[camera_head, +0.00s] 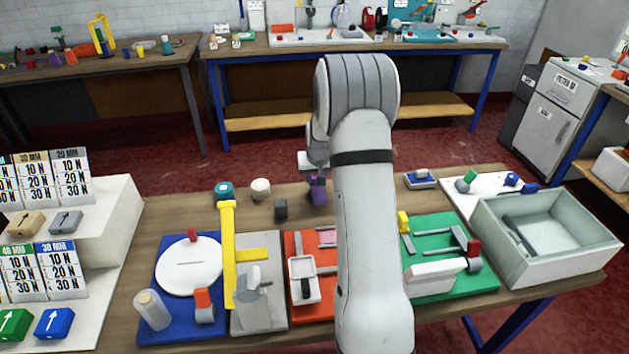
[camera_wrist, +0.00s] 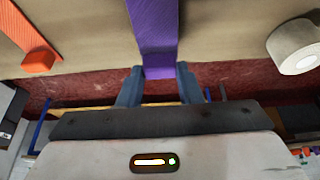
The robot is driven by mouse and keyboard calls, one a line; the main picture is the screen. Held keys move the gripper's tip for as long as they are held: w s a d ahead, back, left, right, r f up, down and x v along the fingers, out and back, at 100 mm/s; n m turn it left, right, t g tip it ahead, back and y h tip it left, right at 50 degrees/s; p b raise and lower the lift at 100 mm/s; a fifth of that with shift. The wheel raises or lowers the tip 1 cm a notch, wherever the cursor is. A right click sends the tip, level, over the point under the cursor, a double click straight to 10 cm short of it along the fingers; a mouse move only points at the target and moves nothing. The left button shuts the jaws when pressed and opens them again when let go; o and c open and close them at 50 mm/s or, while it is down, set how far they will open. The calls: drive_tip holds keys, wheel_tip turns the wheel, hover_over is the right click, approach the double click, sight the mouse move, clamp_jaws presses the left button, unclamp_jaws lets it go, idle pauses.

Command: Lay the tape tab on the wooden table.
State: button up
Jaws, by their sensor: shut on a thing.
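A purple strip (camera_wrist: 155,30), which I take for the tape tab, lies between the two blue fingertips of my gripper (camera_wrist: 159,78) in the wrist view. The fingers are shut on its end, and the rest runs off the top edge. In the head view the purple piece (camera_head: 319,194) shows just left of my arm, over the back part of the wooden table (camera_head: 165,211); my arm hides part of the gripper there. The bare tan tabletop also shows in the wrist view (camera_wrist: 220,40). I cannot tell whether the strip touches it.
A dark block (camera_head: 281,209), a beige roll (camera_head: 260,188) and a teal roll (camera_head: 224,190) stand nearby. Coloured work boards fill the table front, including a green one (camera_head: 480,281). A pale bin (camera_head: 560,262) stands right. An orange strip (camera_wrist: 30,32) shows in the wrist view.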

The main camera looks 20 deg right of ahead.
sight(318, 194)
drive_tip(key=shift+f, duration=1.05)
drive_tip(key=o, duration=0.5)
drive_tip(key=shift+w+f, duration=0.1)
drive_tip(key=shift+f, duration=0.1)
drive_tip(key=o, duration=0.5)
drive_tip(key=shift+c, duration=0.2)
drive_tip(key=shift+r, duration=0.1)
drive_tip(key=shift+r, duration=0.2)
drive_tip(key=b+v, duration=0.1)
drive_tip(key=v, duration=1.1)
drive_tip(key=s+a+r+n, duration=0.1)
drive_tip(key=s+a+r, duration=0.5)
drive_tip(key=s+a, duration=0.5)
drive_tip(key=s+a+n, duration=0.1)
drive_tip(key=s+a, duration=0.2)
drive_tip(key=s, duration=0.7)
drive_tip(key=s+a+n+g+y, duration=0.1)
drive_tip(key=s+a, duration=0.2)
drive_tip(key=s, duration=0.7)
drive_tip(key=shift+a+r+g, duration=0.3)
drive_tip(key=shift+a, duration=0.1)
